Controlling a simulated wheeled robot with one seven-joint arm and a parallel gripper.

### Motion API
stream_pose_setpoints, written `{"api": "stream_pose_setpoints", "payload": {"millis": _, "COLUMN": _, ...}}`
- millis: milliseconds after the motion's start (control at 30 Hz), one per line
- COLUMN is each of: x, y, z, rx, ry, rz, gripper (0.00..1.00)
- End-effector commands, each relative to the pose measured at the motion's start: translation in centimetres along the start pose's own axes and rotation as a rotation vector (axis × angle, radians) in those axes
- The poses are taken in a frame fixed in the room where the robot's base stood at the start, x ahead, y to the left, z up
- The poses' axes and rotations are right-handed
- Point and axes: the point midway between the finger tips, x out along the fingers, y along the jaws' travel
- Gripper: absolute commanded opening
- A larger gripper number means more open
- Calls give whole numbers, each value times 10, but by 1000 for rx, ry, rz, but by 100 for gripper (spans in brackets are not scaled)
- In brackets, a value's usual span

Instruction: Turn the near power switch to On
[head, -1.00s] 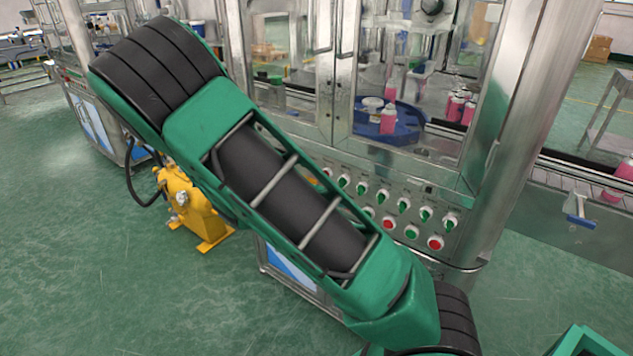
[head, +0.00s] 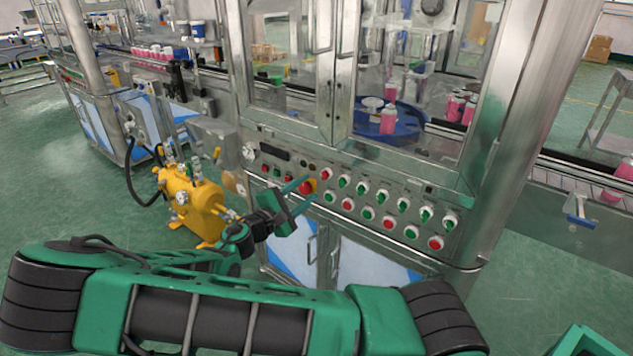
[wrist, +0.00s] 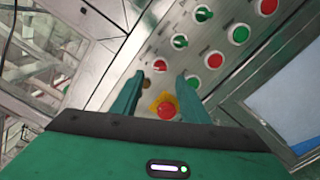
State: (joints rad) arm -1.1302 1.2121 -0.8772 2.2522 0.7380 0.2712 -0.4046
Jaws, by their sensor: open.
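The grey control panel (head: 352,222) on the machine front carries several red and green knobs and buttons. A round pale dial-like switch (head: 249,151) sits at the panel's upper left end. I cannot tell for certain whether it is the near power switch, and its setting is too small to read. My gripper (head: 318,184) is open and empty in front of the panel's left part. In the wrist view my gripper (wrist: 160,78) has its fingers apart, pointing at the panel, with a red mushroom button on a yellow base (wrist: 165,107) showing between them.
Green selector knobs (head: 343,181) line the panel's upper row to the right. A yellow pump unit (head: 190,203) stands on the floor left of the panel. Glass doors (head: 290,60) rise above it. Pink bottles (head: 388,122) stand inside on a blue turntable.

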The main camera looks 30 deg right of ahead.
Motion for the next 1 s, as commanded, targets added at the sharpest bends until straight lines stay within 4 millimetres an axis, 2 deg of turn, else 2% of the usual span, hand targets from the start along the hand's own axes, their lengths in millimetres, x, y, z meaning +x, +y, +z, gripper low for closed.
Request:
{"api": "stream_pose_setpoints", "payload": {"millis": 200, "x": 40, "y": -1, "z": 1, "rx": 0, "ry": -4, "rz": -2, "gripper": 41}}
{"api": "stream_pose_setpoints", "payload": {"millis": 400, "x": 63, "y": -1, "z": 0, "rx": 0, "ry": -2, "rz": -1, "gripper": 41}}
{"api": "stream_pose_setpoints", "payload": {"millis": 567, "x": 70, "y": -1, "z": 0, "rx": 0, "ry": -1, "rz": -2, "gripper": 41}}
{"api": "stream_pose_setpoints", "payload": {"millis": 833, "x": 71, "y": -1, "z": 0, "rx": 0, "ry": 0, "rz": -2, "gripper": 41}}
{"api": "stream_pose_setpoints", "payload": {"millis": 1000, "x": 71, "y": -1, "z": 0, "rx": 0, "ry": -1, "rz": -2, "gripper": 0}}
